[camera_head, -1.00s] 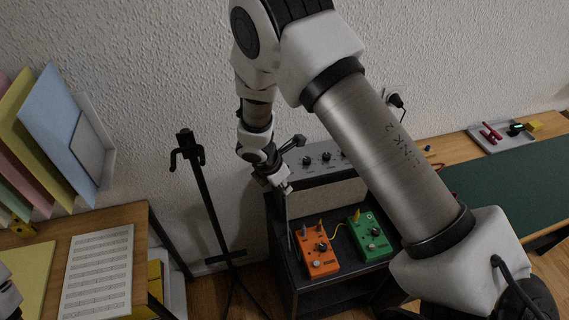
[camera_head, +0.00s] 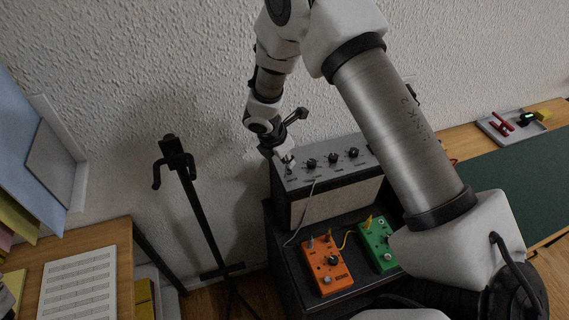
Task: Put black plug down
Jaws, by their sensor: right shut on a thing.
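My right gripper (camera_head: 284,158) is small and far off, pointing down at the left end of the top of the grey amplifier (camera_head: 330,164). It is shut on the black plug, which is too small and too covered by the gripper to make out. I cannot tell whether the plug touches the amplifier. A thin grey cable (camera_head: 297,228) hangs down the amplifier's front, left of the orange pedal (camera_head: 326,268). My left gripper is not in view.
A green pedal (camera_head: 377,245) stands beside the orange one on a dark stand, joined by a yellow cable. A black instrument stand (camera_head: 190,190) rises to the left. A desk with a printed sheet (camera_head: 77,290) is at lower left. A grey tray (camera_head: 515,125) lies on the right bench.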

